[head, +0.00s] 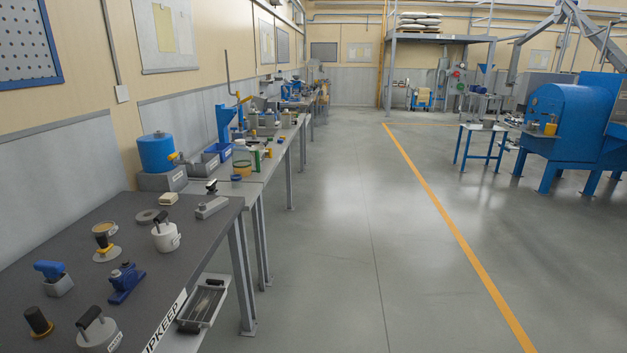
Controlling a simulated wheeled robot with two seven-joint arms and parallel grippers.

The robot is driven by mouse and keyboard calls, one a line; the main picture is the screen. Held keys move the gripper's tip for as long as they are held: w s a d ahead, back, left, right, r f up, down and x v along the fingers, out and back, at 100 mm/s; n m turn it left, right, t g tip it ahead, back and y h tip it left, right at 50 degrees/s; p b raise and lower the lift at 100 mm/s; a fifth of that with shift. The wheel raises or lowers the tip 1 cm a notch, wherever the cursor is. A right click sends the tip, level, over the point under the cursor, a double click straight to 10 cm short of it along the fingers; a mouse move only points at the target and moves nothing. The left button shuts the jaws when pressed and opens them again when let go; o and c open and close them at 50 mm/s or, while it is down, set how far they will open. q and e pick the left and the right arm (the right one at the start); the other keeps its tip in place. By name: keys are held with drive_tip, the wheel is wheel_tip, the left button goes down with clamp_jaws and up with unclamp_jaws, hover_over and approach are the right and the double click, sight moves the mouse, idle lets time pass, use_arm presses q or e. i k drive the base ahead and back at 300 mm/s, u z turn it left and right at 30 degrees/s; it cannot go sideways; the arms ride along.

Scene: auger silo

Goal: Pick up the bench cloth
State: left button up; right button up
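I cannot make out a bench cloth for certain. A small cream block-like item (168,198) lies on the dark near bench (150,270), towards its far end; it is too small to tell whether it is folded cloth. Neither of my grippers is in view.
A tray (201,306) hangs below the front edge. More benches run along the left wall. The floor (340,250) is clear.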

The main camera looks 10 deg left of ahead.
sight(169, 199)
drive_tip(key=i, duration=3.3)
drive_tip(key=u, duration=3.85)
